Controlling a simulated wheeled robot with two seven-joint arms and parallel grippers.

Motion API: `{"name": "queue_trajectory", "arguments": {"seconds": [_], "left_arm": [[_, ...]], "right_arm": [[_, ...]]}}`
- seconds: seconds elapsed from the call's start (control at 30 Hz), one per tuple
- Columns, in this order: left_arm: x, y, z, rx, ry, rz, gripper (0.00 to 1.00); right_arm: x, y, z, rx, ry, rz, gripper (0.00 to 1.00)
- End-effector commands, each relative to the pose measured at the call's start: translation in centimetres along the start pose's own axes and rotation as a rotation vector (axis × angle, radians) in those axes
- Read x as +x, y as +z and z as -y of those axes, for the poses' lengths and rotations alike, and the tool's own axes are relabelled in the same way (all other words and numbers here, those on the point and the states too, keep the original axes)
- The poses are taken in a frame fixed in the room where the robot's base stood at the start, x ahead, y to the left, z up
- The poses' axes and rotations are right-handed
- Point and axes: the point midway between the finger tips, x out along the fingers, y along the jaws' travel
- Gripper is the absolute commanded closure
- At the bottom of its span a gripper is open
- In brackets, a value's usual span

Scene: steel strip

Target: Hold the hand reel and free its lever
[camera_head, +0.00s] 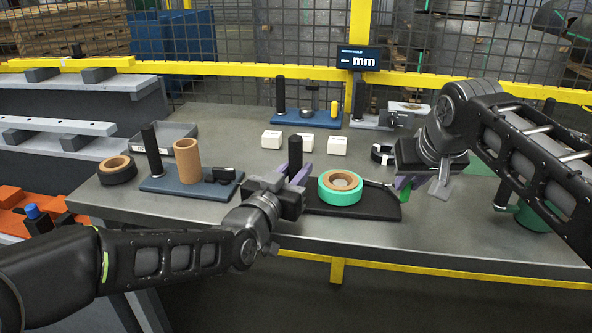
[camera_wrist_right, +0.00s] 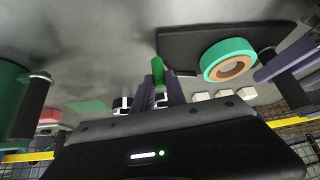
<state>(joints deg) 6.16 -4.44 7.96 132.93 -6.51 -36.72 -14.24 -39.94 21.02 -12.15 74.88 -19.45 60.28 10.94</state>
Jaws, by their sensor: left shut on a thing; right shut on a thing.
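The hand reel is a flat black base (camera_head: 385,209) with a green roll on a brown core (camera_head: 341,190); the base (camera_wrist_right: 185,42) and green roll (camera_wrist_right: 229,60) also show in the right wrist view. A black upright handle (camera_head: 295,153) rises at its left. My left gripper (camera_head: 300,174) is shut on this handle, its purple fingers around it. A dark lever (camera_head: 377,184) reaches right from beside the roll. My right gripper (camera_head: 405,183) is shut at its outer end. In the right wrist view, a green grip (camera_wrist_right: 158,70) sits between the purple fingers (camera_wrist_right: 158,92); the hold is partly hidden.
White blocks (camera_head: 271,139) stand behind the reel. A blue base (camera_head: 190,185) with a black post and cardboard tube lies left, beside a black roll (camera_head: 117,170). Another blue base (camera_head: 305,118) and a display (camera_head: 358,58) stand at the back. The bench front (camera_head: 400,245) is clear.

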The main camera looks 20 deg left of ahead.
Motion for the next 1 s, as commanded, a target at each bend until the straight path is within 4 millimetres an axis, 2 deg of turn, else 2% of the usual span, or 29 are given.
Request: {"name": "queue_trajectory", "arguments": {"seconds": [0.3,0.77,1.0], "left_arm": [[0.0,0.4,-0.1,0.000,0.003,0.009,1.00],[0.0,0.4,-0.1,0.000,0.003,0.009,1.00],[0.0,0.4,-0.1,0.000,0.003,0.009,1.00]], "right_arm": [[-0.1,0.2,1.8,0.087,0.059,0.000,0.98],[-0.1,0.2,1.9,0.111,0.076,-0.001,0.98],[0.0,0.1,2.8,0.165,0.114,0.000,0.97]]}}
